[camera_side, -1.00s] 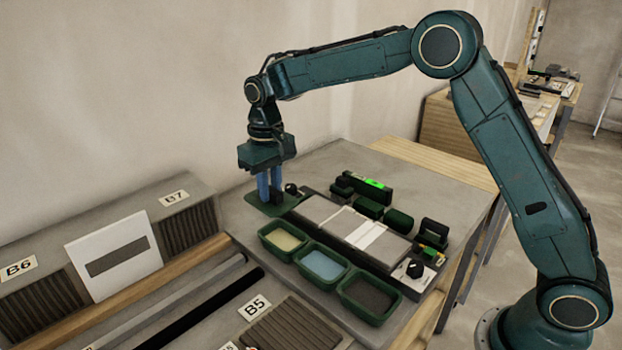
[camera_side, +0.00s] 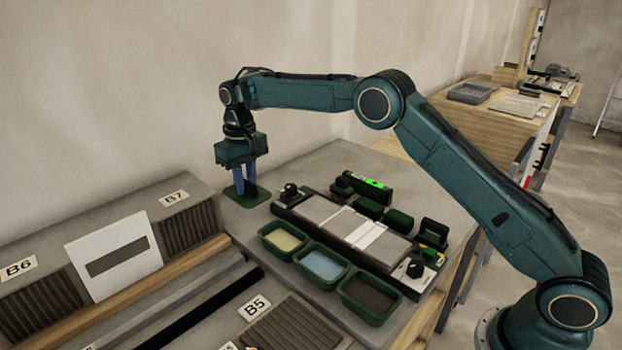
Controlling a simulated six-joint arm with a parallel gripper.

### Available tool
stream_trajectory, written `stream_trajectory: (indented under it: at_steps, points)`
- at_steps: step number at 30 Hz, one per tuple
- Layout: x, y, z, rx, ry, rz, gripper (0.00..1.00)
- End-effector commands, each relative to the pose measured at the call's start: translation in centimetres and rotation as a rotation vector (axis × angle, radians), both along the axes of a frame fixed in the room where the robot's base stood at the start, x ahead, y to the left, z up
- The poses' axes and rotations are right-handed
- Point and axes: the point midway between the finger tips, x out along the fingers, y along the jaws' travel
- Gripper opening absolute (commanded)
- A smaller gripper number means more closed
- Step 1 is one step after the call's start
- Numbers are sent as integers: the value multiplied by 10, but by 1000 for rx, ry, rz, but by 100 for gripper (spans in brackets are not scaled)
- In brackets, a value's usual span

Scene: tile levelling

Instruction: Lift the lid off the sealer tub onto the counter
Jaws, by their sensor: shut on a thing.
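My gripper (camera_side: 246,189) points down at the far left part of the counter (camera_side: 310,165). Its blue fingers are shut on a flat dark green lid (camera_side: 262,196). The lid is at or just above the counter surface; I cannot tell whether it touches. Three green tubs stand in a row in front: one with cream contents (camera_side: 283,238), one with blue contents (camera_side: 323,265) and one with dark contents (camera_side: 369,295). All three are open at the top. I cannot tell from the picture which one is the sealer tub.
Behind the tubs lies a dark-framed board with grey tiles (camera_side: 365,232) and a black knob (camera_side: 289,190) at its far end. Dark green blocks and a level with a bright green vial (camera_side: 372,184) lie behind it. A white panel (camera_side: 115,255) leans at left.

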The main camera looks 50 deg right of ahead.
Motion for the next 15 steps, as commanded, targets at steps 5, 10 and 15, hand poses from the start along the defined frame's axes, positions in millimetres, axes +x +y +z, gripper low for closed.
stream_trajectory:
  at_steps: [5,10,15]
  points:
    - [0,0,0,0,0,0,5]
    - [0,0,-4,0,1,0,5]
    - [0,0,-13,0,2,0,5]
